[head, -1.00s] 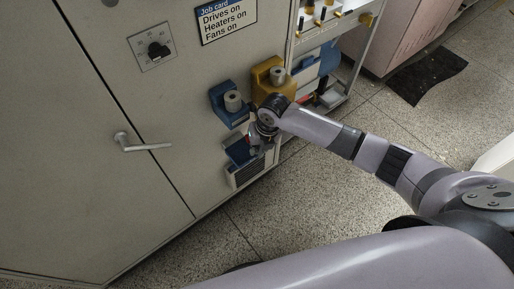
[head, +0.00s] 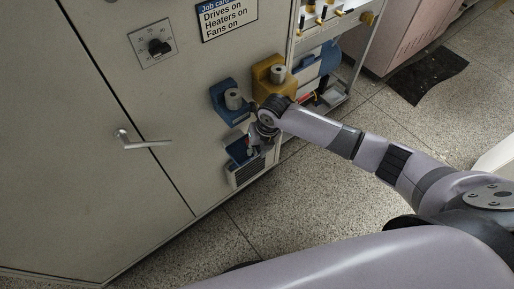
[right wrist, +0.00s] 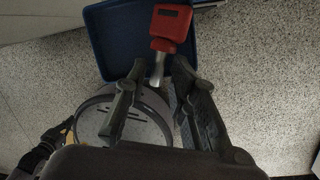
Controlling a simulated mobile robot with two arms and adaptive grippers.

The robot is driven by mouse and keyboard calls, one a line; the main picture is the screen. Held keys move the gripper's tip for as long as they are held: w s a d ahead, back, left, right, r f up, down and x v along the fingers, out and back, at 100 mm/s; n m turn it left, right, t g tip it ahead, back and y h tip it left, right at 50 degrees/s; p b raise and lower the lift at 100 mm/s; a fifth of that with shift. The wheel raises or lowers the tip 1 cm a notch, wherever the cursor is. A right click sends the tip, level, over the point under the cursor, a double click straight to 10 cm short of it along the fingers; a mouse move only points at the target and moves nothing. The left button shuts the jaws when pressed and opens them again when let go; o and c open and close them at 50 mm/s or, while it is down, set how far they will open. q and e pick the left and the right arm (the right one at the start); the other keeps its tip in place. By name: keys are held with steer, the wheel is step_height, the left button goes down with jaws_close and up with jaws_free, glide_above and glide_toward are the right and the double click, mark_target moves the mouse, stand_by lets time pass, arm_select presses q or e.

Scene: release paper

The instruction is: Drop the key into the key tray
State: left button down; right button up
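The key has a red head (right wrist: 170,28) and a metal shank (right wrist: 158,70). In the right wrist view it is just beyond and between my right gripper's fingertips (right wrist: 157,67), with a gap between the fingers wider than the shank. The head appears against the blue key tray (right wrist: 112,38); I cannot tell whether it rests on the tray. In the head view my right gripper (head: 257,137) is close beside the tray (head: 238,151), low on the cabinet front, and the key is mostly hidden. My left gripper is out of view.
A blue holder (head: 222,101) and a yellow holder (head: 262,72), each with a grey cylinder, are above the tray. A vented panel (head: 247,172) is below. A door handle (head: 140,142) sticks out at left. A shelf rack (head: 350,65) stands right; speckled floor is open in front.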

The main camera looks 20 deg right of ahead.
steer(key=shift+s+d+f, duration=0.15)
steer(key=shift+d+f, duration=0.05)
steer(key=shift+f, duration=0.15)
steer(key=shift+r, duration=0.3)
steer(key=p+v, duration=0.1)
steer(key=v, duration=1.2)
steer(key=shift+w+a+p, duration=0.2)
steer(key=shift+w+p, duration=0.05)
steer(key=shift+p, duration=0.05)
steer(key=shift+r, duration=0.1)
